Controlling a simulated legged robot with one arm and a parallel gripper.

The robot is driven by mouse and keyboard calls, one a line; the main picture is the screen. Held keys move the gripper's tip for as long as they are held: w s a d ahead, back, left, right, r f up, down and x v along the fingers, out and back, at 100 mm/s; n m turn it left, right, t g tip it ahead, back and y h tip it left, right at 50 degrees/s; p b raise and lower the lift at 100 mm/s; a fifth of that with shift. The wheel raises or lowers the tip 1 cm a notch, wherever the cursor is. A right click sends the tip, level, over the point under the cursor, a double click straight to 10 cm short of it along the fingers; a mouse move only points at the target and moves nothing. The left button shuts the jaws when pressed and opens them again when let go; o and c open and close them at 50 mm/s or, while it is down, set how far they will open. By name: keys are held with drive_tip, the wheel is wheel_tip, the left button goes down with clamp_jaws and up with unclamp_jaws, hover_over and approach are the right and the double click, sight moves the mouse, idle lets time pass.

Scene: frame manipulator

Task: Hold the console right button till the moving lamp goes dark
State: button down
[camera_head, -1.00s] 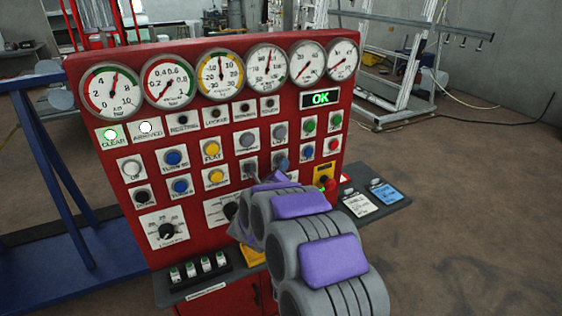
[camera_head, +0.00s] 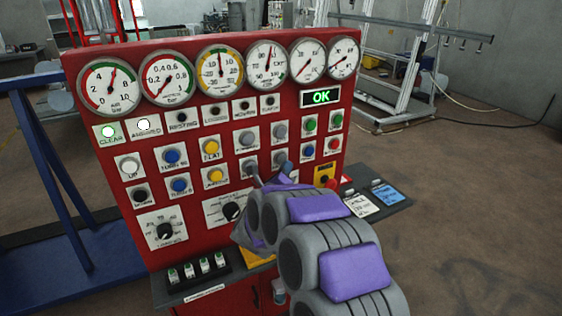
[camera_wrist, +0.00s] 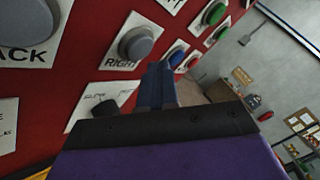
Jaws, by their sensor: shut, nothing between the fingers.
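The red console (camera_head: 130,70) carries rows of round buttons. The grey right button (camera_wrist: 135,43) sits on a white plate labelled RIGHT in the wrist view. In the head view, the likely same grey button (camera_head: 279,157) is partly hidden by my fingertips. My gripper (camera_wrist: 158,85) is shut and empty. Its dark blue fingers are just beside the right button's plate, seemingly off the button; contact is not visible. In the head view my gripper (camera_head: 286,167) is in front of the lower grey buttons. The small lamp in the moving position (camera_head: 244,106) looks dark; its label is blurred.
The clear lamp (camera_head: 108,132) and its neighbour (camera_head: 143,125) are lit. A green OK display (camera_head: 321,97) is above. A grey back button (camera_wrist: 25,20) is beside the right button. A red mushroom button (camera_head: 331,183) and cards on a shelf (camera_head: 397,214) are to the right.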

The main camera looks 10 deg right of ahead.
drive_tip(key=s, duration=0.1)
drive_tip(key=s+d, duration=0.1)
drive_tip(key=s, duration=0.1)
drive_tip(key=s+b, duration=0.1)
drive_tip(key=shift+s+d, duration=0.2)
drive_tip(key=shift+d, duration=0.05)
drive_tip(key=shift+a, duration=0.1)
